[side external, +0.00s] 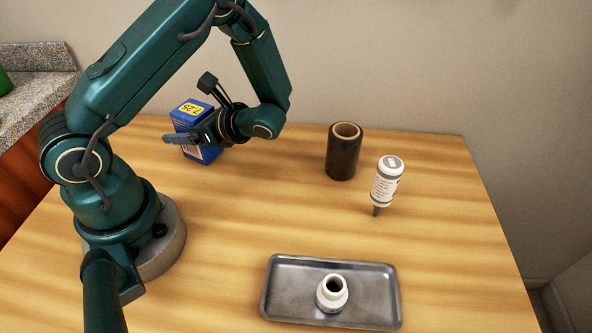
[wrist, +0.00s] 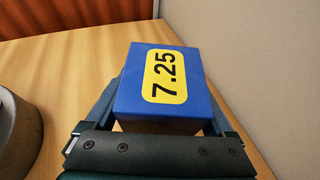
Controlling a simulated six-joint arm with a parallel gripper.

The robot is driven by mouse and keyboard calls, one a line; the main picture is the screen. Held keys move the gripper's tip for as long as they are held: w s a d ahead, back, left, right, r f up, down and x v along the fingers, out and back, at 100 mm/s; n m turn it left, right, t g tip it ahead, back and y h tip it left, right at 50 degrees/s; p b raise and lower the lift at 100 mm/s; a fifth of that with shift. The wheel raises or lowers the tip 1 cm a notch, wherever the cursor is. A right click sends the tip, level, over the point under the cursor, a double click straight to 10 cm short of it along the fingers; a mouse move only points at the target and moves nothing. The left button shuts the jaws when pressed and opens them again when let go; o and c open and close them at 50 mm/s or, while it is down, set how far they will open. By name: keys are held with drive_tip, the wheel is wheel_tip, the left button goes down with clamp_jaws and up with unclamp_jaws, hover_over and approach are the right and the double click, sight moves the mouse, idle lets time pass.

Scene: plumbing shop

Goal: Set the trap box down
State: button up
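The trap box (side external: 197,115) is a blue carton with a yellow "7.25" label on top. It stands at the back left of the table, close to my arm. In the wrist view the trap box (wrist: 190,100) sits between the two fingers, which lie along its left and right sides. My gripper (side external: 186,138) is shut on it, and one finger shows across its near side in the side view. The box looks about upright. I cannot tell for sure whether its underside touches the wooden table (side external: 240,205).
A dark roll (side external: 343,155) stands upright at the back middle, with a white bottle (side external: 387,182), nozzle down, right of it. A metal tray (side external: 280,290) at the front holds a white fitting (side external: 331,295). The wood between box, roll and tray is bare. A wall runs behind the table.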

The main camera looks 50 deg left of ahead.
drive_tip(key=shift+r, duration=0.15)
drive_tip(key=v, duration=1.2)
drive_tip(key=s+d+r+n+t+h, duration=0.5)
drive_tip(key=d+r+n+t+h, duration=0.2)
drive_tip(key=n+h, duration=0.5)
drive_tip(key=d+n+t, duration=0.1)
drive_tip(key=d+t, duration=0.1)
drive_tip(key=t, duration=0.1)
drive_tip(key=shift+d+r+n+t, duration=0.2)
drive_tip(key=shift+r+n+t, duration=0.1)
drive_tip(key=shift+r, duration=0.1)
